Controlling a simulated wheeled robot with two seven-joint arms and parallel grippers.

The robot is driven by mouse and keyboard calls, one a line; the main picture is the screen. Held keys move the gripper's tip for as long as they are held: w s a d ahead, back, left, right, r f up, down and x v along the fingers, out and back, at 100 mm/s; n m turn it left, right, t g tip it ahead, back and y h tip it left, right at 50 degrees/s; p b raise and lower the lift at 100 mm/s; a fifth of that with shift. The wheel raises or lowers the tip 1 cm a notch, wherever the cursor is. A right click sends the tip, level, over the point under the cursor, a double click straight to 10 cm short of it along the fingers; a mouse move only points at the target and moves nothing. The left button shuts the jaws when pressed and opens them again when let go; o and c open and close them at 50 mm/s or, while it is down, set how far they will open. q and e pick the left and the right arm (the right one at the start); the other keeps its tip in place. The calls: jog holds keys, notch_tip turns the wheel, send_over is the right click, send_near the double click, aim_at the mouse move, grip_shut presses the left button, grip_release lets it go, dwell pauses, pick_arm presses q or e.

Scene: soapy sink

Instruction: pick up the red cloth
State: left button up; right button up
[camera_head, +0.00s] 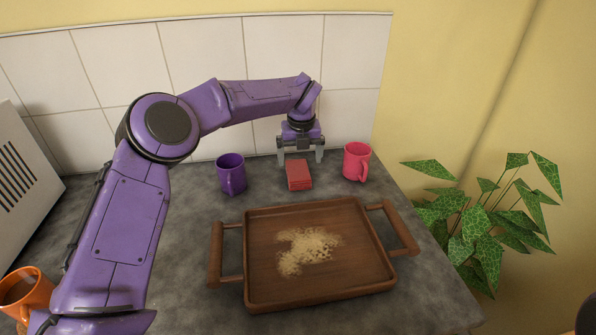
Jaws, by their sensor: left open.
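The red cloth (299,176) is a small folded block lying on the grey counter, behind the wooden tray and between a purple mug and a pink mug. My left gripper (301,160) points down just above and slightly behind the cloth, its two fingers spread to either side. It is open and holds nothing. I cannot tell the exact gap between the fingertips and the cloth. My right gripper is not in view.
The purple mug (231,174) stands left of the cloth, the pink mug (356,161) right of it. The wooden tray (258,297) in front holds a patch of pale crumbs (306,250). An orange mug (26,293) is at the lower left. A plant (478,225) stands beyond the counter's right edge.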

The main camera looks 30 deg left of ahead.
aim_at(298, 170)
pick_arm(q)
jog(key=f, duration=0.1)
jog(key=f+p, duration=0.1)
jog(key=f, duration=0.1)
jog(key=w+a+f+p, duration=0.1)
jog(key=shift+w+f, duration=0.1)
jog(key=shift+f, duration=0.3)
jog(key=shift+a+f, duration=0.15)
jog(key=shift+f, duration=0.3)
jog(key=c, duration=1.1)
jog(key=shift+r, duration=0.1)
jog(key=shift+c, duration=0.2)
jog(key=shift+r, duration=0.3)
jog(key=s+a+r+b, duration=0.3)
jog(key=s+r+b, duration=0.3)
jog(key=s+r, duration=0.6)
jog(key=shift+s+a, duration=0.4)
jog(key=shift+s, duration=0.45)
jog(key=shift+r, duration=0.1)
